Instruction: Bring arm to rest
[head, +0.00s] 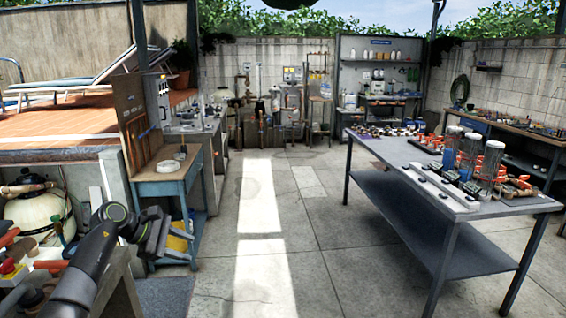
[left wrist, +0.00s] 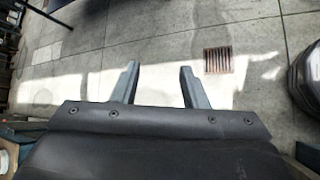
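My left arm comes in from the lower left of the head view, with a black forearm. My left gripper (head: 155,232) is at its end, in front of the blue bench. In the left wrist view the two grey fingers of my left gripper (left wrist: 159,76) stand apart with nothing between them. My right arm and right gripper show in neither view.
A blue bench with a wooden top (head: 165,166) stands just beyond my left gripper. A metal table (head: 437,198) with canisters and tools stands at the right. Paved floor (head: 320,235) between them is clear. A floor drain (left wrist: 218,61) shows in the wrist view.

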